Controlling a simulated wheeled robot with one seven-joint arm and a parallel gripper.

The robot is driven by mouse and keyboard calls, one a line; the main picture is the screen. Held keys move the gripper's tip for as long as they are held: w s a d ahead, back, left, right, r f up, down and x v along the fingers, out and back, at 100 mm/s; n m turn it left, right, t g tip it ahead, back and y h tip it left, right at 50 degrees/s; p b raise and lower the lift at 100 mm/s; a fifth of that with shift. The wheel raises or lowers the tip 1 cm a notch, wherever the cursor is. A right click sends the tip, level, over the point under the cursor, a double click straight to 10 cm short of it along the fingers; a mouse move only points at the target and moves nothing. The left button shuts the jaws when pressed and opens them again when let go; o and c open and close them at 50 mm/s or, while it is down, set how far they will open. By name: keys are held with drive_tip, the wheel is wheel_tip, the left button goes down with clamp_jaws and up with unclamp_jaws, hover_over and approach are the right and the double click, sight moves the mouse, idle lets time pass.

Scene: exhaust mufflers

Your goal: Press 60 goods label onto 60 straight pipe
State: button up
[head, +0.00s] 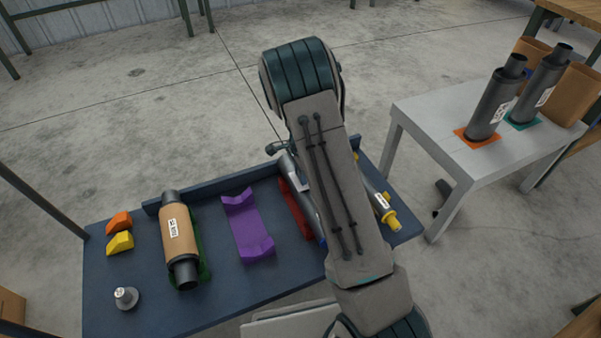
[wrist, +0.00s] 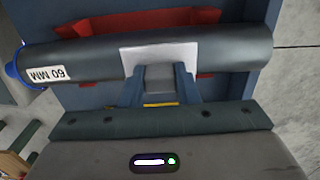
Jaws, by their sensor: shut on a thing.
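The 60 straight pipe (wrist: 235,52) is a dark grey tube lying across the wrist view, with a "60 MM" marking (wrist: 48,73) and a blue ring near its left end. It rests at a red cradle (wrist: 140,22); pipe (head: 308,190) and cradle (head: 294,208) also show partly beside my arm in the head view. My gripper (wrist: 159,78) is shut on a small grey block behind the white goods label (wrist: 160,52). The label lies against the pipe's side near its middle; whether it sticks cannot be told. My arm hides the gripper in the head view.
The blue bench (head: 225,290) also holds an empty purple cradle (head: 248,228), a brown-wrapped muffler (head: 178,228), orange (head: 119,222) and yellow (head: 120,243) blocks, and a metal knob (head: 126,297). A yellow-ended pipe (head: 386,208) lies right of my arm. A grey table (head: 425,118) with two mufflers stands right.

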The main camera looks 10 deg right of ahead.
drive_tip(key=shift+f, duration=0.5)
idle(0.6)
drive_tip(key=shift+r+p, duration=0.4)
drive_tip(key=shift+r, duration=0.15)
drive_tip(key=shift+f, duration=0.55)
idle(0.6)
drive_tip(key=shift+r, duration=0.1)
drive_tip(key=shift+r, duration=0.1)
drive_tip(key=shift+r+p, duration=2.75)
drive_tip(key=shift+r, duration=0.6)
drive_tip(key=shift+s+a+r, duration=0.1)
